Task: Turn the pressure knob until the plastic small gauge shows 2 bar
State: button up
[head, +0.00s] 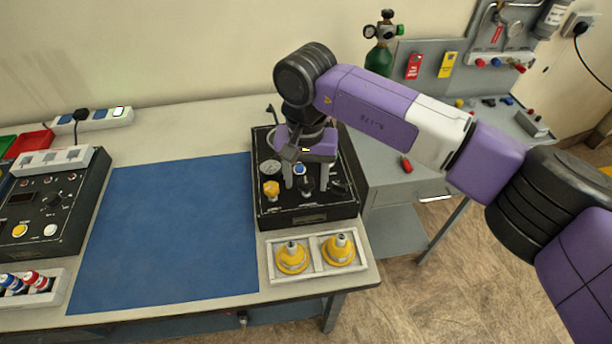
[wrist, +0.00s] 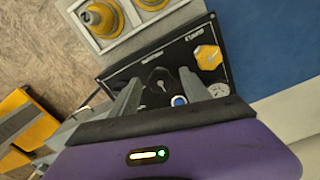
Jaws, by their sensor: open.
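The black trainer box (head: 331,206) stands on the bench right of the blue mat. Its panel carries a yellow knob (head: 271,188), a small round gauge (head: 270,167), a blue button (head: 299,170) and a black knob (head: 306,186). I cannot read which is the pressure knob. The wrist view also shows the yellow knob (wrist: 208,57), the black knob (wrist: 160,82), the blue button (wrist: 179,100) and the partly hidden gauge (wrist: 220,90). The gauge reading is illegible. My gripper (head: 306,181) points down with its open fingers on either side of the black knob; contact is unclear.
A white tray (head: 317,267) with two yellow-based fittings stands in front of the box. The blue mat (head: 170,230) is clear. Another control box (head: 77,208) stands at left. A grey side table (head: 385,180) with a green cylinder (head: 379,60) is at right.

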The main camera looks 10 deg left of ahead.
jog(key=shift+c, duration=0.4)
grip_shut()
jog(key=m+b, duration=0.1)
jog(key=m, duration=0.3)
jog(key=m+b, duration=0.1)
jog(key=m, duration=0.3)
jog(key=shift+m, duration=0.3)
dwell(0.4)
jog(key=shift+o, duration=0.4)
grip_release()
